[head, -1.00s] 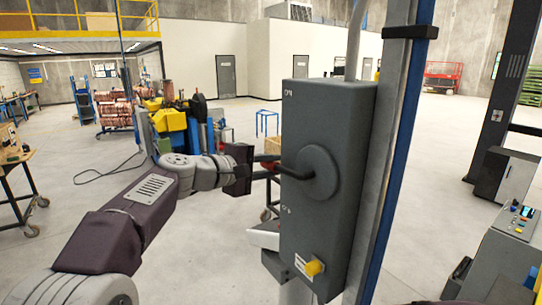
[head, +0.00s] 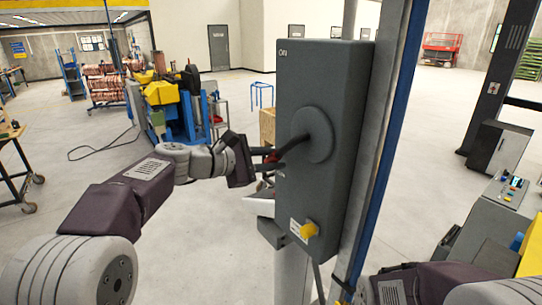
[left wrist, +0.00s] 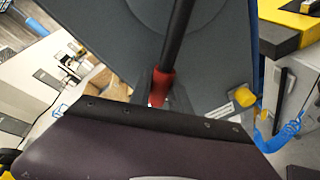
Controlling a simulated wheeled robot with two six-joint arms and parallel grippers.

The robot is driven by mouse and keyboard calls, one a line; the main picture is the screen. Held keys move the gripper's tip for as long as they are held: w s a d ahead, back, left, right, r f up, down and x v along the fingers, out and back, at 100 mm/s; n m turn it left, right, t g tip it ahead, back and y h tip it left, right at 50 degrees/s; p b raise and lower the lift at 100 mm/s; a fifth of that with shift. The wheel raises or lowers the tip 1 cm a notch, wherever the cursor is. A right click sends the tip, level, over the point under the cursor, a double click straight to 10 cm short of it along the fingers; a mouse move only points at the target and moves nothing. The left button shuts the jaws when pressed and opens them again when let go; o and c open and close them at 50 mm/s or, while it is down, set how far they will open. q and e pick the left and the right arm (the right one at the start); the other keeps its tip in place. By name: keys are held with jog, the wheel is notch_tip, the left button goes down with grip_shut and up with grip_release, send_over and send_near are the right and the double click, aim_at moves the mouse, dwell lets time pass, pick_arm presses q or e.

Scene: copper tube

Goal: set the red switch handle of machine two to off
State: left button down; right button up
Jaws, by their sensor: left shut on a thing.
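The grey switch box (head: 320,190) of the machine stands upright on a post, with an ON mark near its top. A round hub on its face carries a black lever (head: 292,147) that points left and slightly down. The lever's red handle (left wrist: 161,84) shows in the left wrist view and is mostly covered by my gripper in the head view. My left gripper (head: 268,160) is shut on the red handle, beside the box's left edge. My right gripper is out of view.
A yellow knob (head: 308,230) sticks out low on the box. The blue and grey post (head: 385,140) rises right behind the box. A grey control console (head: 500,220) stands at the right. Open floor lies to the left of the box.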

pick_arm(q)
jog(key=shift+s+f, duration=0.1)
jog(key=shift+f, duration=0.1)
dwell(0.3)
jog(key=c, duration=1.2)
grip_release()
jog(key=shift+d+r, duration=0.1)
jog(key=b+v, duration=0.2)
jog(key=v, duration=0.7)
jog(key=shift+b, duration=0.3)
